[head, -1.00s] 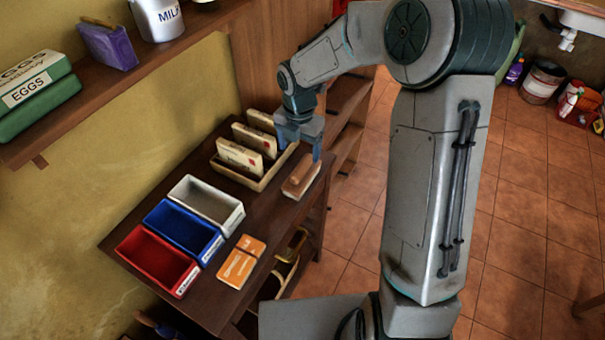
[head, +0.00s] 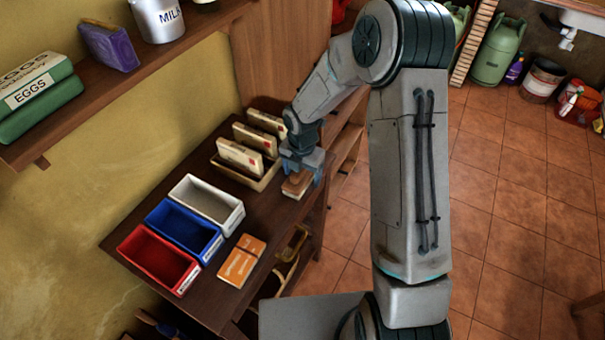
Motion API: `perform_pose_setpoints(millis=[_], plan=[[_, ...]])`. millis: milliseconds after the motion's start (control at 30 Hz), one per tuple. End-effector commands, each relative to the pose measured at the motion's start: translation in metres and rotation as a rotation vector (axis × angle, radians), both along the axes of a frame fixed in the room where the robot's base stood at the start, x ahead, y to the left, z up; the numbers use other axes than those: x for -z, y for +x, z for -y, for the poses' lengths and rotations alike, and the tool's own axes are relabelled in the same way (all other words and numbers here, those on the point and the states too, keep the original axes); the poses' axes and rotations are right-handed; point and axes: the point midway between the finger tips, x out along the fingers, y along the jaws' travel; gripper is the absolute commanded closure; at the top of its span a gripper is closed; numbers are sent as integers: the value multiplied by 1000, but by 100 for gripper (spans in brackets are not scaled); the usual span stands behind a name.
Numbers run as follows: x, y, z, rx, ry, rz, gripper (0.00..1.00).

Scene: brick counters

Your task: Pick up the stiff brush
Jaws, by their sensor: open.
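The brush (head: 294,188), a small block with a brown wooden top and a paler base, lies near the right edge of the dark wooden table. My gripper (head: 301,172) is right above it, pointing down, with its blue-grey fingers open and low around the brush's top. The gripper hides the far part of the brush. I cannot tell whether the fingers touch it.
A tan tray (head: 235,176) holding several upright packets stands close left of my gripper. White (head: 213,221), blue (head: 196,252) and red (head: 170,283) bins line the table's left side. An orange notebook-like item (head: 242,262) lies at the front. A wall shelf (head: 120,86) is above.

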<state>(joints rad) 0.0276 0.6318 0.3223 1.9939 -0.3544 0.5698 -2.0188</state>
Motion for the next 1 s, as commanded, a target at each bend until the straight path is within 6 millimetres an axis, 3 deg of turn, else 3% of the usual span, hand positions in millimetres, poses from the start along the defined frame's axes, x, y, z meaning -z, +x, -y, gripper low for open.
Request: perform_pose_setpoints(millis=[67,233,667,767,900,1000], plan=[[0,0,0,0,0,0,29],[0,0,0,0,0,0,74],[-7,1,0,1,1,3,74],[-17,1,0,1,1,4,74],[-45,2,1,4,1,8,74],[-56,-15,20,7,-2,3,74]])
